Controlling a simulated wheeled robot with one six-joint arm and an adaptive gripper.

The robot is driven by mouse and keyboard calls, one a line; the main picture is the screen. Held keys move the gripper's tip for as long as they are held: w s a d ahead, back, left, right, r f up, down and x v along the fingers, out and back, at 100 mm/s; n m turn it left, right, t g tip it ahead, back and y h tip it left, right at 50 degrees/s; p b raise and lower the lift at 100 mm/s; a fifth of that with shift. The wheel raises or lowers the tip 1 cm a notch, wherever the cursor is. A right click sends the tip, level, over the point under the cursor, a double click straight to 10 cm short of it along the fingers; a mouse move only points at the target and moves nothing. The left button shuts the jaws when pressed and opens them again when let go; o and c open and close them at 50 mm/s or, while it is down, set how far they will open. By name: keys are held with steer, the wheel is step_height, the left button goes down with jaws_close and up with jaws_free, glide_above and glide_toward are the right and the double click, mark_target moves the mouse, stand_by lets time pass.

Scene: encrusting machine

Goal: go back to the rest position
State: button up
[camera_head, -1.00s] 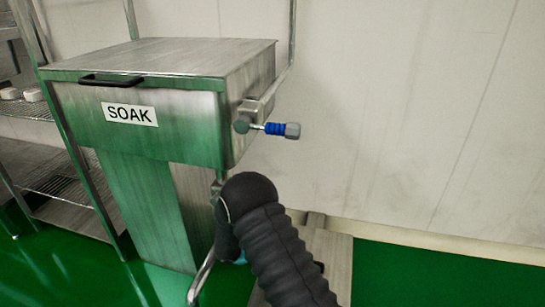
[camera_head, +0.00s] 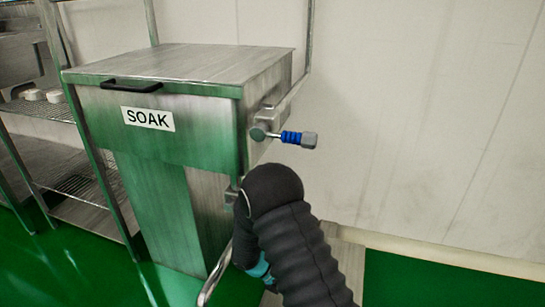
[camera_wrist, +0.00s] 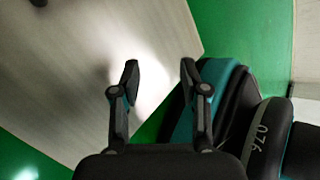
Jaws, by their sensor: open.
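My gripper (camera_wrist: 160,75) is open and empty in the wrist view. Its two dark fingers stand apart over a pale, flat grey surface (camera_wrist: 80,75) and the green floor (camera_wrist: 240,35). In the head view my black arm reaches up from the bottom edge, right of the soak tank, and the gripper's fingers are hidden there. No object shows between the fingers.
A steel tank marked SOAK (camera_head: 170,110) with a black lid handle (camera_head: 132,86) stands left of my arm. A valve with a blue lever (camera_head: 290,137) sticks out on its right side. Wire shelving (camera_head: 75,185) is at far left. A pale wall (camera_head: 430,110) is behind.

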steer(key=s+d+r+m+t+y+p, duration=0.2)
steer(key=s+r+m, duration=0.4)
steer(key=r, duration=0.9)
steer(key=s+d+r+m+t+y+p, duration=0.2)
steer(key=s+r+m+y+p, duration=0.2)
steer(key=s+r+m, duration=0.3)
steer(key=s+d+r+m+t+y+p, duration=0.2)
steer(key=s+r+m, duration=0.5)
steer(key=r+m, duration=0.8)
step_height(320, 180, up, 10)
steer(key=shift+s+d+r+t+y+p, duration=0.2)
steer(key=shift+d+t+y+p, duration=0.15)
steer(key=shift+t+y+p, duration=0.45)
